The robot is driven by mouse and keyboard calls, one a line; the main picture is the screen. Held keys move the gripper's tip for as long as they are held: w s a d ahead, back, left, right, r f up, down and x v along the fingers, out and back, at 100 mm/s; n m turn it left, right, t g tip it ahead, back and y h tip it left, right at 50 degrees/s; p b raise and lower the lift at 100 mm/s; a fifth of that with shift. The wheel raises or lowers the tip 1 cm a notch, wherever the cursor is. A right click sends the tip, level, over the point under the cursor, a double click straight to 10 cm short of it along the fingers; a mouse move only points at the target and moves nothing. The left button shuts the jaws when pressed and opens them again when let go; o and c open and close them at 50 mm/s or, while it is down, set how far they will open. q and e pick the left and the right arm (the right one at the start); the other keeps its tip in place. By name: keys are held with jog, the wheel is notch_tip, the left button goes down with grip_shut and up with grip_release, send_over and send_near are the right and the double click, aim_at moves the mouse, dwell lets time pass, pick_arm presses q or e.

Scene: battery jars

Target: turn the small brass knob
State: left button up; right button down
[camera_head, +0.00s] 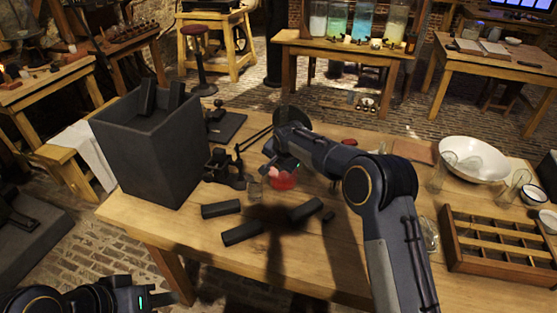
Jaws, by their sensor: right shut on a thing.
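My right arm reaches in from the right. Its gripper (279,168) is low over the middle of the table, just right of a small black metal apparatus (232,170). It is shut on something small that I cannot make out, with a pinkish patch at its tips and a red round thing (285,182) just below. I cannot pick out the brass knob; it may be hidden by the gripper or too small to see. My left gripper (160,297) is at the lower left edge, below the table's front, far from the apparatus; its fingers are unclear.
A tall dark open box (158,157) stands at the table's left. Dark blocks (243,233) and a small glass (255,190) lie or stand in front of the apparatus. A wooden compartment tray (490,283), a white bowl (474,158) and glass jars (437,178) are at the right.

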dwell(0.3)
jog(key=c, duration=1.3)
grip_release()
jog(key=a+b+v, duration=0.1)
jog(key=v, duration=0.6)
jog(key=shift+d+r, duration=0.45)
jog(key=shift+s, duration=0.1)
